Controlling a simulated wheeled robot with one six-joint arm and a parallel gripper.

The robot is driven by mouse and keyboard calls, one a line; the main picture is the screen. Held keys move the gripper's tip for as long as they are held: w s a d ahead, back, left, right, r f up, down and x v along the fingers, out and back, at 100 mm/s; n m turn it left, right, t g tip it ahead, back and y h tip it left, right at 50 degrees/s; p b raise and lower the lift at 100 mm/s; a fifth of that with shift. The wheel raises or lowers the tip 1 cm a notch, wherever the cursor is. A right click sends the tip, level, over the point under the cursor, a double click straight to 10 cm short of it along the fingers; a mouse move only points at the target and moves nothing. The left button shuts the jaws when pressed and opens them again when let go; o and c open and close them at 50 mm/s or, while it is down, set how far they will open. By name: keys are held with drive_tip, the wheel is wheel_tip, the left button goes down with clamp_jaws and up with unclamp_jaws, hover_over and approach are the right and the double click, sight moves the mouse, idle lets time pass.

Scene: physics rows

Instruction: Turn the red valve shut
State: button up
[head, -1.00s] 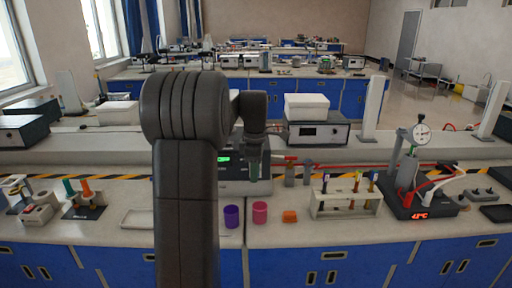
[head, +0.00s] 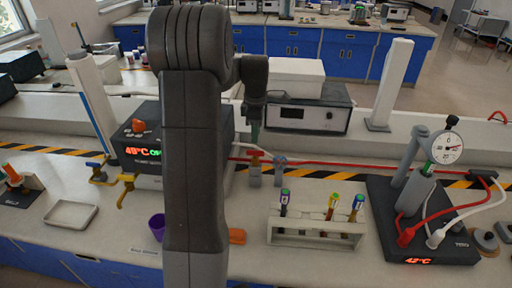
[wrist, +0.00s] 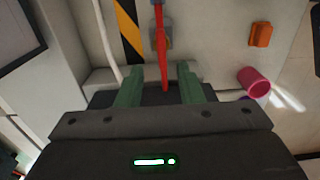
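The red valve (head: 254,155) stands on the bench, a small grey body with a red lever on top, just in front of my gripper (head: 255,134) in the head view.
A blue-grey valve (head: 280,169) stands close at the right, with a test-tube rack (head: 317,233) in front. Yellow valves (head: 127,187) are left. An orange block (wrist: 261,34) and pink cup (wrist: 254,82) lie nearby. A gauge stand (head: 420,215) is at right.

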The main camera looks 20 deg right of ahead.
sight(255, 151)
wheel_tip(255, 151, down, 7)
drive_tip(key=shift+a+r+p, duration=0.1)
drive_tip(key=shift+a+p, duration=0.05)
drive_tip(key=shift+p, duration=0.15)
clamp_jaws()
